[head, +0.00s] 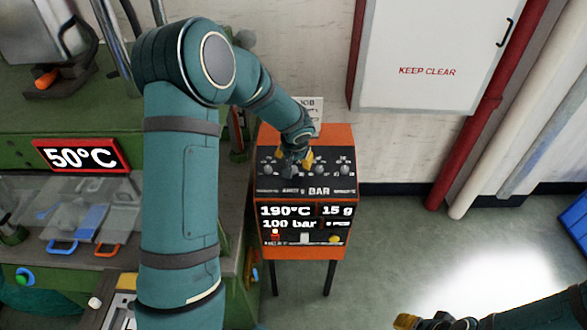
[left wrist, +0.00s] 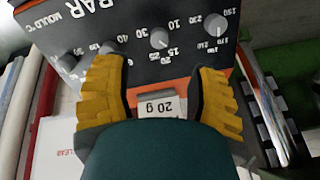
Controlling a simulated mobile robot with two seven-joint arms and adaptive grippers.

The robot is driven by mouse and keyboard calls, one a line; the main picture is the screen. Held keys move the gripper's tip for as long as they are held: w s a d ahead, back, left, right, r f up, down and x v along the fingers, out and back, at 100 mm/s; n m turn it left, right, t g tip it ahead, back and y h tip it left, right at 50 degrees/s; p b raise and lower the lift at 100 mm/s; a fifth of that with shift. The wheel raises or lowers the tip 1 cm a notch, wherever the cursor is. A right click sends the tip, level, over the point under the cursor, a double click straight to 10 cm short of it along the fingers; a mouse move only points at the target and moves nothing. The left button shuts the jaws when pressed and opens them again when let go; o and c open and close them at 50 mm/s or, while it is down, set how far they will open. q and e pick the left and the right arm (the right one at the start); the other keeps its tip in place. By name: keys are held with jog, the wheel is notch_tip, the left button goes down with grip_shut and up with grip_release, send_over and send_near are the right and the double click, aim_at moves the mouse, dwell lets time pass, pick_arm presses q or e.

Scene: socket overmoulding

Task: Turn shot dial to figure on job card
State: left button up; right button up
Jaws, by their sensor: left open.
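The orange moulding control box (head: 258,190) stands in the middle of the head view, with a row of dials on its dark sloping top. Its display (head: 305,222) reads 190°C, 15 g and 100 bar. The shot dial (left wrist: 160,38), marked 10 to 30, shows in the left wrist view with its white pointer near 15. The job card (head: 312,103) stands behind the box, partly hidden; in the left wrist view the card (left wrist: 160,107) reads 20 g. My left gripper (head: 294,158) is open over the panel, with nothing between its fingers. My right gripper (head: 435,321) is cut off at the bottom edge.
Other dials flank the shot dial, including one marked around 190 (left wrist: 215,25). A green machine with a 50°C sign (head: 82,155) stands at the left. A white KEEP CLEAR cabinet (head: 430,50) and a red pipe (head: 470,130) are at the right. The floor right of the box is clear.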

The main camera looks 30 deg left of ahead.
aim_at(294, 170)
pick_arm(q)
jog(key=x, duration=0.9)
jog(key=shift+w+f, duration=0.1)
jog(key=shift+f, duration=0.1)
grip_shut()
